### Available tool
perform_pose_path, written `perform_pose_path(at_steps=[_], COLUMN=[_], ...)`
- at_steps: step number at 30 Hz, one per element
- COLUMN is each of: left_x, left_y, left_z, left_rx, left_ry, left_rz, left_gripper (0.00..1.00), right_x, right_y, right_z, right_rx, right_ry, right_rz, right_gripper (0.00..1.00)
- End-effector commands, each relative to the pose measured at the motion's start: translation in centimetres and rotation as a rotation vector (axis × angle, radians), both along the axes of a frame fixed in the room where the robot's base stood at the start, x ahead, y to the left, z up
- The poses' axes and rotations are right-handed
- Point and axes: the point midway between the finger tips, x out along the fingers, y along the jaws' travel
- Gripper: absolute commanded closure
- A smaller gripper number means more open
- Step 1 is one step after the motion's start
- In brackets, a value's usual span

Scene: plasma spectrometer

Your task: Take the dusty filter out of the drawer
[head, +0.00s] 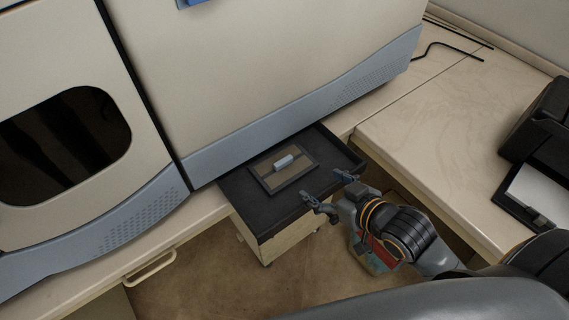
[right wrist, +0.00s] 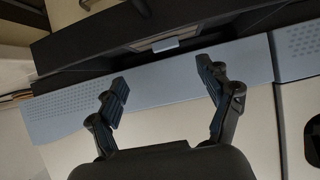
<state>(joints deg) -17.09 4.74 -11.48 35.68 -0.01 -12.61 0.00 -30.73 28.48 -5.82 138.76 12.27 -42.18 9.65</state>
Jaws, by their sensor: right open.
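The dusty filter (head: 272,178) is a flat brownish panel with a dark frame and a small light grey handle (head: 283,161). It lies in the pulled-out black drawer (head: 261,217) below the spectrometer. My right gripper (head: 328,190) is open and empty over the drawer's right front edge, to the right of the filter and apart from it. In the right wrist view, its two fingers (right wrist: 169,92) are spread. The filter handle (right wrist: 167,44) shows beyond them, and the filter is partly cut off by the drawer edge. My left gripper is not in view.
The large beige spectrometer (head: 260,70) stands behind and above the drawer. A bench top (head: 450,130) lies to the right, with a black device (head: 545,130) and cables on it. A beige cabinet (head: 280,240) stands under the drawer.

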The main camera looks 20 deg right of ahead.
Motion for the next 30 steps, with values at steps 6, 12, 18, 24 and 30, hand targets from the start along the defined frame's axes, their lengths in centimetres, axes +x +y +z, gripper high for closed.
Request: perform_pose_path(at_steps=[6,12,18,24,30], left_x=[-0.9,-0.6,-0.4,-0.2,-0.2], left_y=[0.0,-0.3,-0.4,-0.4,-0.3], left_z=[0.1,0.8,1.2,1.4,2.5], left_rx=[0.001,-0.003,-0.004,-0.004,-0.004], left_ry=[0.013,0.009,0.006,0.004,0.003], left_rz=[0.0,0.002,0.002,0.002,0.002], left_gripper=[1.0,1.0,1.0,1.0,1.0], right_x=[1.3,4.4,7.2,8.3,10.2], right_y=[0.4,1.6,2.6,3.1,4.1], right_z=[1.2,-0.3,-1.9,-2.5,-3.8], right_rx=[0.032,0.034,0.033,0.032,0.032], right_ry=[-0.064,-0.066,-0.064,-0.063,-0.062], right_rz=[0.025,0.023,0.023,0.025,0.024], right_gripper=[0.21,0.21,0.21,0.21,0.21])
